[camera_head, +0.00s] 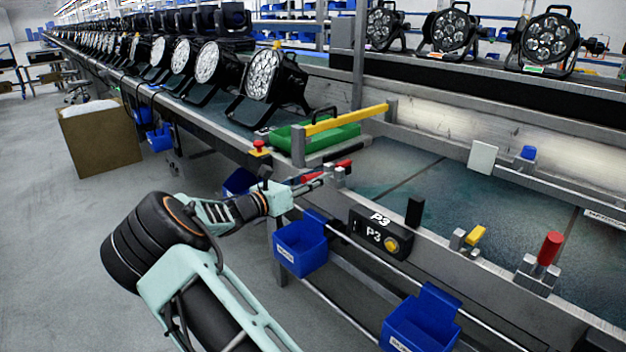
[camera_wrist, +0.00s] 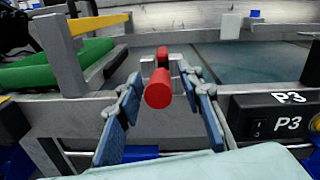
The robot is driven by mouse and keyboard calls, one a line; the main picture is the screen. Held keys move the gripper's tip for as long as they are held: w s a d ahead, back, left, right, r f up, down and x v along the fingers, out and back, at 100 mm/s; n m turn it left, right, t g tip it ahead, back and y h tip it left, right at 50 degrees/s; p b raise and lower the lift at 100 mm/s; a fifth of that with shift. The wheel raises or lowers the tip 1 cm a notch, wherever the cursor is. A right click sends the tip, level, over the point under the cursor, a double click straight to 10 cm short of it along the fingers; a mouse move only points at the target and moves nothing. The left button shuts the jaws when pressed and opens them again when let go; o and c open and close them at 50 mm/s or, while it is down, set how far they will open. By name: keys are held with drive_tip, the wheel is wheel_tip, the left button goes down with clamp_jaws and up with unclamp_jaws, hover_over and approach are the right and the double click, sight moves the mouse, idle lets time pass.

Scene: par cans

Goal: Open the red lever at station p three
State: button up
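A red lever (camera_head: 338,167) with a grey bracket sits on the bench edge, left of the black P3 box (camera_head: 376,236). Its handle lies about level and points out toward my gripper. In the wrist view the round red end of this lever (camera_wrist: 158,89) shows between my two blue finger pads, with a gap on each side. My gripper (camera_head: 318,184) is open in front of the lever; it also shows in the wrist view (camera_wrist: 164,110). Another red lever (camera_head: 551,248) stands nearly upright on the bench edge, right of the P3 box.
A yellow lever (camera_head: 475,236) stands between the P3 box and the upright red lever. A yellow bar (camera_head: 346,119) on grey posts and a green tray (camera_head: 335,137) are behind my gripper. Blue bins (camera_head: 301,248) hang below the bench edge.

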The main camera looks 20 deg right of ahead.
clamp_jaws()
drive_tip(key=shift+r+p, duration=0.15)
drive_tip(key=shift+p, duration=0.15)
